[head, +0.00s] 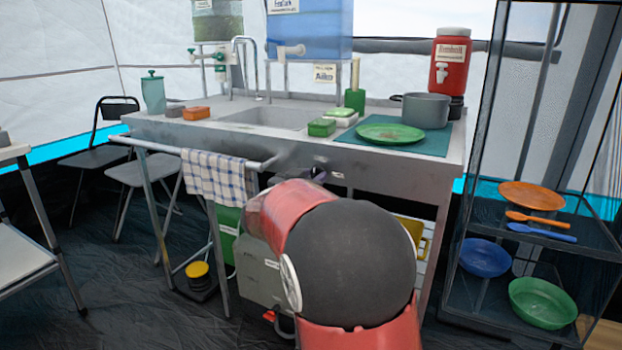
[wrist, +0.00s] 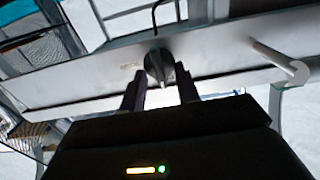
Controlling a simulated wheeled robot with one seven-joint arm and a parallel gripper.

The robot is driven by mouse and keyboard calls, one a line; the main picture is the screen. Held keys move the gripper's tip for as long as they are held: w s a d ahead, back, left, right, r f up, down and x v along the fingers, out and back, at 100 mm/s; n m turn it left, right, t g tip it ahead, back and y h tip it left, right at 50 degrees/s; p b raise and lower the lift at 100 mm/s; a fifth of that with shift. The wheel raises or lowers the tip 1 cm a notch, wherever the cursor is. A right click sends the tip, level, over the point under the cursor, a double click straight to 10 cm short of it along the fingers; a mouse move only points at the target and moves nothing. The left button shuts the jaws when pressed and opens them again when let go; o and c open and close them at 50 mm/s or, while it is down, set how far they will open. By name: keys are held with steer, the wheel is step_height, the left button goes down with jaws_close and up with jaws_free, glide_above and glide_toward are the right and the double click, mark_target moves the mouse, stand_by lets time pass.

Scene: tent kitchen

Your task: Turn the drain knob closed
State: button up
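The drain knob (wrist: 158,66) is a dark, pointed knob on the grey front face of the sink unit (wrist: 90,82). In the wrist view it lies just beyond my gripper (wrist: 160,90). The two dark fingers stand apart, one to each side of the knob, with no clear contact. My gripper is open and holds nothing. In the head view the sink unit (head: 410,160) stands ahead, and my red and black arm reaches to its front face. There the knob cannot be made out, and most of my gripper is hidden behind my arm.
A rail with a checked towel (head: 215,177) runs along the sink's front, left of my arm. A green plate (head: 390,133) and a grey pot (head: 426,110) stand on the counter. A shelf rack (head: 530,236) stands to the right. Dark floor lies open at the left front.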

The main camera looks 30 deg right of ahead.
steer(key=shift+c, duration=0.3)
jaws_close()
steer(key=shift+m, duration=0.3)
steer(key=m+b, duration=0.2)
steer(key=m, duration=0.1)
steer(key=shift+s+f+m, duration=0.1)
steer(key=shift+f+m, duration=0.05)
steer(key=shift+m, duration=0.25)
steer(key=shift+s+d+f+m+b, duration=0.1)
steer(key=shift+m+b, duration=1.95)
steer(key=shift+m, duration=1.35)
steer(key=shift+s+d+f+m+b, duration=0.1)
steer(key=shift+m+b, duration=1.95)
steer(key=shift+m, duration=1.35)
